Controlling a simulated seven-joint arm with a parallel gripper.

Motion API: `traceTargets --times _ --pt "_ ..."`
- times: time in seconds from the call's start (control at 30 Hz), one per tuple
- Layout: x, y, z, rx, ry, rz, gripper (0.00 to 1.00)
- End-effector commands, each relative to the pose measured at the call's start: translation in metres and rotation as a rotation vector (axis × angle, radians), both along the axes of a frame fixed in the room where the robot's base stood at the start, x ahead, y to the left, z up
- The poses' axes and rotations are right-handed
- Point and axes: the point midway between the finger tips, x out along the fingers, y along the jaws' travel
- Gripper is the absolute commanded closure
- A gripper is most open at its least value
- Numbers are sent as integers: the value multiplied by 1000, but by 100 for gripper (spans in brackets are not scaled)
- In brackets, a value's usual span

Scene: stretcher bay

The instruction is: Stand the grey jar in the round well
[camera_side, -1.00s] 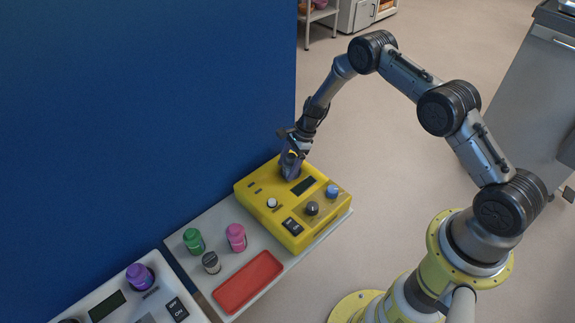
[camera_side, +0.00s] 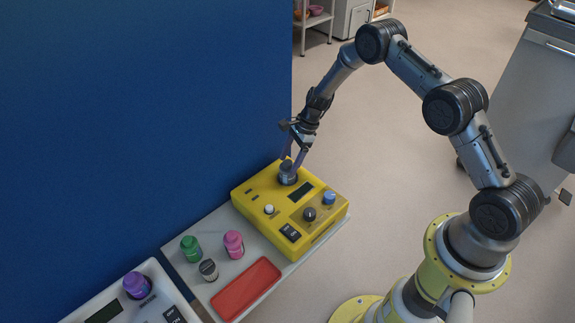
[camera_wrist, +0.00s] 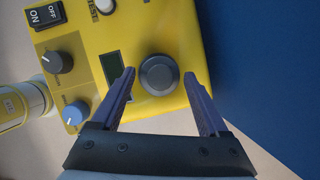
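The dark grey jar (camera_side: 288,174) stands upright at the far end of the yellow device's top, beside its dark display. In the wrist view its round lid (camera_wrist: 159,74) shows from above. No open well shows on the yellow device (camera_side: 262,188); the jar covers the spot where it stands, and its base depth is hard to tell. My gripper (camera_side: 293,160) is open just above the jar. In the wrist view the fingers of my gripper (camera_wrist: 159,76) are spread, one on each side of the lid, with gaps to both.
Knobs (camera_side: 309,214) and switches (camera_side: 290,232) sit on the device's near side. On the grey board stand a green jar (camera_side: 191,249), a pink jar (camera_side: 233,244), a small grey-labelled jar (camera_side: 208,270) and a red tray (camera_side: 246,289). A purple jar (camera_side: 136,285) stands on a white device. A blue wall (camera_side: 140,110) rises behind.

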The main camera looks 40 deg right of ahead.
Motion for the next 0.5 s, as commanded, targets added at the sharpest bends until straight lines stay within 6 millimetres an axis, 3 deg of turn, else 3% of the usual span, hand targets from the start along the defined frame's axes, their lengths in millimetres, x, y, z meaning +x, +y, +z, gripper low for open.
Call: traceTargets --times 0.5 --pt "-4 -14 35 0 -1 -2 22"
